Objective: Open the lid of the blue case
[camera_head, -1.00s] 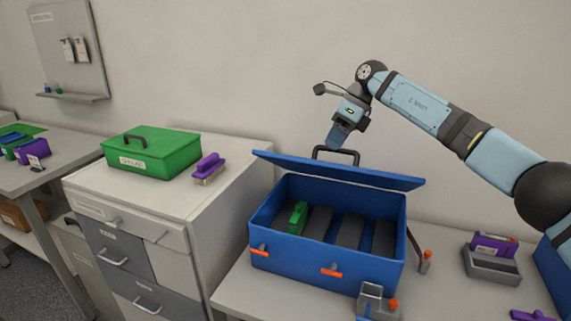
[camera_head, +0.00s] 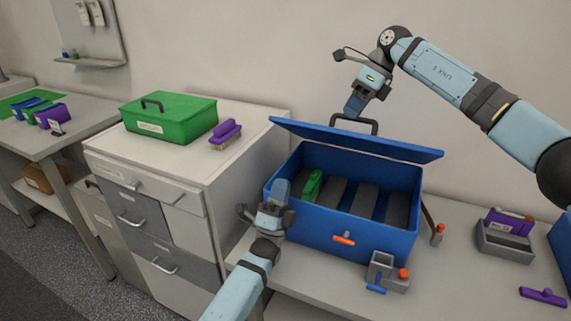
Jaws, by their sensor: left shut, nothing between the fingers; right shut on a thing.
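The blue case (camera_head: 345,234) stands on the table with its lid (camera_head: 360,140) raised and tilted back, so the inside shows. An orange latch (camera_head: 344,239) is on its front. Inside are dark dividers and a green block (camera_head: 312,185). My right gripper (camera_head: 353,110) comes in from the upper right and is shut on the lid's handle (camera_head: 370,123) at the lid's rear side. My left gripper (camera_head: 281,188) is shut and empty at the case's front left corner, covering part of it. I cannot tell whether it touches the case.
A cabinet to the left bears a green case (camera_head: 180,127) and a purple brush (camera_head: 225,132). A grey holder (camera_head: 386,274) stands in front of the case. To the right are a grey tray (camera_head: 504,240) and a purple item (camera_head: 543,296).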

